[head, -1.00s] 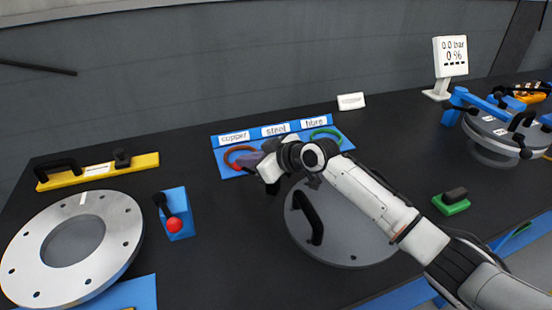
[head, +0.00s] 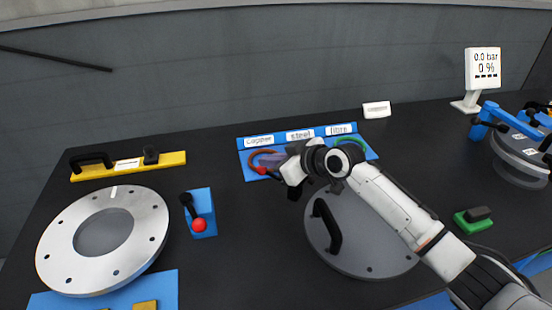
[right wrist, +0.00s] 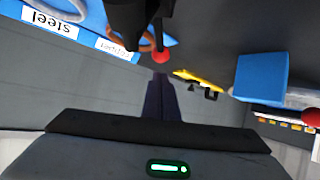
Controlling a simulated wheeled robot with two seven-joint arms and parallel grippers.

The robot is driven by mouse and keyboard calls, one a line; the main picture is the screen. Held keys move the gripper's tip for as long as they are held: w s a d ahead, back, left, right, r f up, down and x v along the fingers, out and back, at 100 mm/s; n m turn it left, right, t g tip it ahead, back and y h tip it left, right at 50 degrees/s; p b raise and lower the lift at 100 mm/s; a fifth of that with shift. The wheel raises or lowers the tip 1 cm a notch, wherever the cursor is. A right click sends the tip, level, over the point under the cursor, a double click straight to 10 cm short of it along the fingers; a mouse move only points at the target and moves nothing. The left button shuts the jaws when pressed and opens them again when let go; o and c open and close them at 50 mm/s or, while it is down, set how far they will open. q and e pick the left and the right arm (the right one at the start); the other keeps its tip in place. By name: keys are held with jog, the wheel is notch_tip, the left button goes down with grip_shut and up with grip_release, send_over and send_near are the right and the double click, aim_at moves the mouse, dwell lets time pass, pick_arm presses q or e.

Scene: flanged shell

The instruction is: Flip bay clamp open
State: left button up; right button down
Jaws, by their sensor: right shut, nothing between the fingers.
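A bay clamp (head: 202,214) with a blue base, black lever and red ball knob stands right of the left flange ring. Its lever leans up and back from the knob. A blue block (right wrist: 260,78) and a red knob (right wrist: 310,117) at the right of the right wrist view look like the same clamp. My right gripper (head: 270,160) is shut and empty, over the front of the gasket rack. Its dark fingers (right wrist: 159,88) point at a small red ball (right wrist: 160,57). The ball also shows by the fingers in the head view (head: 262,170); contact is unclear. My left gripper is out of view.
The silver flange ring (head: 145,225) is at left and a grey lid (head: 365,250) with a black handle lies under my right arm. The blue gasket rack (head: 252,172) is behind. A yellow bar (head: 170,159) lies back left. Bench between clamp and lid is clear.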

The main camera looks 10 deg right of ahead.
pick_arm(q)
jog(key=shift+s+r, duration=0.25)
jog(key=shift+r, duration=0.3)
pick_arm(e)
notch_tip(320, 180, up, 12)
jog(key=s, duration=0.2)
jog(key=shift+s+f, duration=0.25)
jog(key=shift+s, duration=0.1)
